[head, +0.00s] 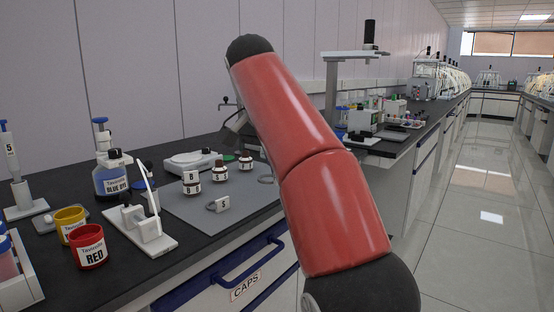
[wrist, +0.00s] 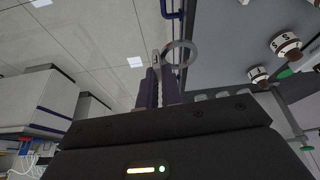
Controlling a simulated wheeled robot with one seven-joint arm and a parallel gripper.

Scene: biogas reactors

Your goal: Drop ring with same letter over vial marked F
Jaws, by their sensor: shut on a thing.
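My gripper (wrist: 163,75) is shut on a metal ring (wrist: 191,48) with a small tag, held up at its fingertips in the wrist view. The tag's letter is not clear. In the head view my red arm hides most of the gripper and the held ring. Three small vials with dark caps and white labels stand on the grey mat: a front vial (head: 191,187), a middle vial (head: 219,175) and a back vial (head: 245,164). I cannot make out which is marked F. Two vials also show at right in the wrist view (wrist: 286,45), apart from the held ring.
A tagged ring (head: 217,205) lies at the mat's front, and another ring (head: 266,179) lies at its right. A white device (head: 193,163) stands behind the vials. A blue dye bottle (head: 112,179), white stand (head: 143,230) and red cup (head: 89,248) are at left.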

